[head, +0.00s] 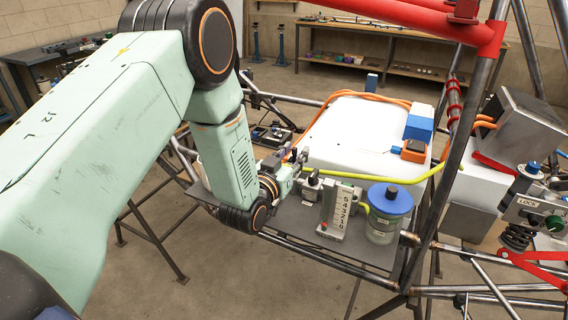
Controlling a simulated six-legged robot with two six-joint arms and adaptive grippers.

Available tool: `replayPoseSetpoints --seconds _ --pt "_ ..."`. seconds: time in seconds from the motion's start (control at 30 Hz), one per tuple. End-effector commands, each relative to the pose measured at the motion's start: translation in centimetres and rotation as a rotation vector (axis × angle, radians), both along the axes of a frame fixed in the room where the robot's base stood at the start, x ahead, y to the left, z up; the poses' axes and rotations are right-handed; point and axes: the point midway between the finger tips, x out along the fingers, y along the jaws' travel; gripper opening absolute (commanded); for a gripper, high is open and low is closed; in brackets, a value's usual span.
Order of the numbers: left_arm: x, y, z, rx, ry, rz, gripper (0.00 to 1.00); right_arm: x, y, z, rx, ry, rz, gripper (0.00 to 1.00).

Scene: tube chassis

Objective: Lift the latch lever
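My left arm comes in from the left. Its gripper (296,161) is at the left end of the grey shelf, beside a small metal fitting (312,183). The fingers are small and partly hidden by the wrist, so I cannot tell whether they are open or shut. A grey panel marked LOCK (530,207), with a green knob, is at the right edge, far from the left gripper. A red bar (494,162) slants above it. I cannot tell for certain which part is the latch lever. My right gripper is not in view.
A numbered gauge block (336,212) and a blue-lidded clear jar (383,222) stand on the shelf (300,220). A yellow hose (400,178) crosses behind them. A white tank (350,130) lies further back. Steel tubes (445,165) stand between the shelf and the LOCK panel.

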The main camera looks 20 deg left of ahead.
Motion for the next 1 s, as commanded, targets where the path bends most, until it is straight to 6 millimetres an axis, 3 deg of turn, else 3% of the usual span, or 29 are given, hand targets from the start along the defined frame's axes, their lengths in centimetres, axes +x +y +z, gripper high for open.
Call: replayPoseSetpoints --seconds 0.5,0.7,1.0 --pt "-9.3 0.4 0.0 -0.001 0.001 0.001 0.34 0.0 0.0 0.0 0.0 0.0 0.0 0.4" --pt "-10.9 0.4 0.1 0.0 -0.001 0.001 0.34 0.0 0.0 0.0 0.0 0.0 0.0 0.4" --pt "-11.1 0.4 0.1 0.0 -0.002 0.0 0.34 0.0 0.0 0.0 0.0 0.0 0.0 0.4"
